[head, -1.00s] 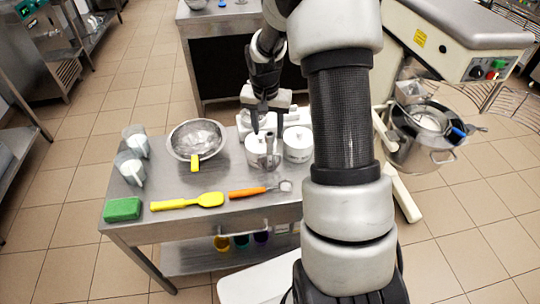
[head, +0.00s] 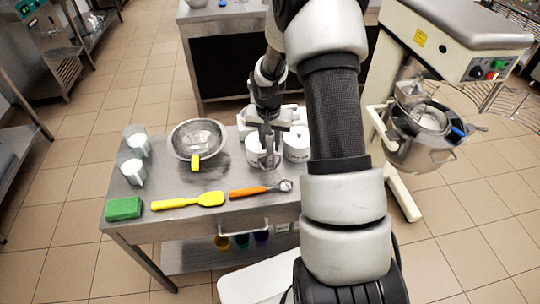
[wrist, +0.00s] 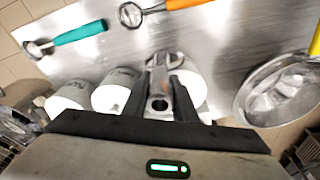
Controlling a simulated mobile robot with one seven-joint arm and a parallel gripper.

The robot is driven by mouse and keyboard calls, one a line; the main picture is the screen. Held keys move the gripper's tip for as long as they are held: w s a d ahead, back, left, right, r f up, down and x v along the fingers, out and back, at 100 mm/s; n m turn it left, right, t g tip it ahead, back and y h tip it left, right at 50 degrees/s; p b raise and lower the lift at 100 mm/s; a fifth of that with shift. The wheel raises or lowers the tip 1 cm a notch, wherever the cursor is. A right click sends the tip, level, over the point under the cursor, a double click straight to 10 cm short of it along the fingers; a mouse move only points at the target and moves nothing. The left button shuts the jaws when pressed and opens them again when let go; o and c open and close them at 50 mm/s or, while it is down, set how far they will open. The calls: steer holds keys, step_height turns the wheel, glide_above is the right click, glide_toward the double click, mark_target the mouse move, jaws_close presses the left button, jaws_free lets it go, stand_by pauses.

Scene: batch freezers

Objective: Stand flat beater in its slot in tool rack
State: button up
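My gripper (wrist: 160,90) points down over the worktable, and in the head view it (head: 268,148) is in front of the white canisters. In the wrist view its two dark fingers stand apart on either side of a grey metal piece (wrist: 159,103) with a round hole. This piece appears to be the top of the flat beater. Gaps seem to show beside it, so I do not see a grip. Its lower part is hidden. A white and grey fixture (head: 285,114) behind the canisters may be the tool rack; my arm partly covers it, and no slot can be made out.
White canisters (head: 297,146) stand close around the gripper. A teal-handled tool (wrist: 80,33) shows in the wrist view.

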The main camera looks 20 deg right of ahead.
jaws_close()
steer(key=shift+r, duration=0.1)
step_height(320, 180, up, 18)
steer(key=s+a+f+n+y+p, duration=0.1)
steer(key=s+a+f+n, duration=0.5)
steer(key=a, duration=0.5)
steer(key=s+f, duration=0.2)
steer(key=s, duration=0.1)
steer(key=shift+f+n+p, duration=0.3)
steer(key=shift+n+p, duration=0.1)
steer(key=shift+s, duration=0.1)
